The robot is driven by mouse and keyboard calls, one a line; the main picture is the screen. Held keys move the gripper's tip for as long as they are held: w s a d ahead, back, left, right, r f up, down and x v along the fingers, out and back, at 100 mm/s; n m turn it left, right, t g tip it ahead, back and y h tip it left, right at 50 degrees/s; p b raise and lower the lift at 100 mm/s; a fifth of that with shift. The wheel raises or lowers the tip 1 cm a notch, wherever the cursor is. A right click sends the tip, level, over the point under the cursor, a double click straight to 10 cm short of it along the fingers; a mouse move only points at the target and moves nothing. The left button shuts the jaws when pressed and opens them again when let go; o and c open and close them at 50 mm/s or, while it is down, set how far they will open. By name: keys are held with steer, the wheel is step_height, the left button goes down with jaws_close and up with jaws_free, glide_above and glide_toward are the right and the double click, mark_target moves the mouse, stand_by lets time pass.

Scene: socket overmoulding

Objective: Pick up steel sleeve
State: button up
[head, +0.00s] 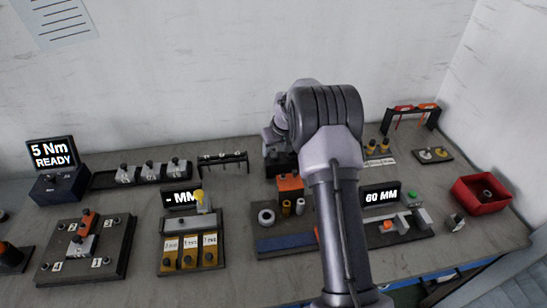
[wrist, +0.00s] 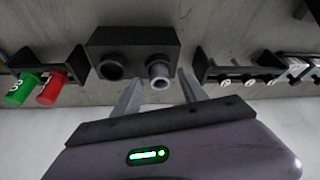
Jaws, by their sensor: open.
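In the wrist view a grey hollow steel sleeve (wrist: 160,82) sits in the right one of two round openings of a dark block (wrist: 132,40). The left opening looks dark and empty. My gripper (wrist: 160,78) is open, with one finger on each side of the sleeve's near end in the picture. I see no finger touching it, and I cannot tell the depth between them. In the head view my arm hides the gripper and the sleeve; part of a dark block (head: 280,162) shows behind the arm.
In the wrist view a rack with green (wrist: 21,88) and red (wrist: 52,90) handled pieces stands left, and another dark rack (wrist: 228,72) stands close right. In the head view an orange block (head: 290,184) is in front, and a red bin (head: 481,205) is far right.

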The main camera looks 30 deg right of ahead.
jaws_close()
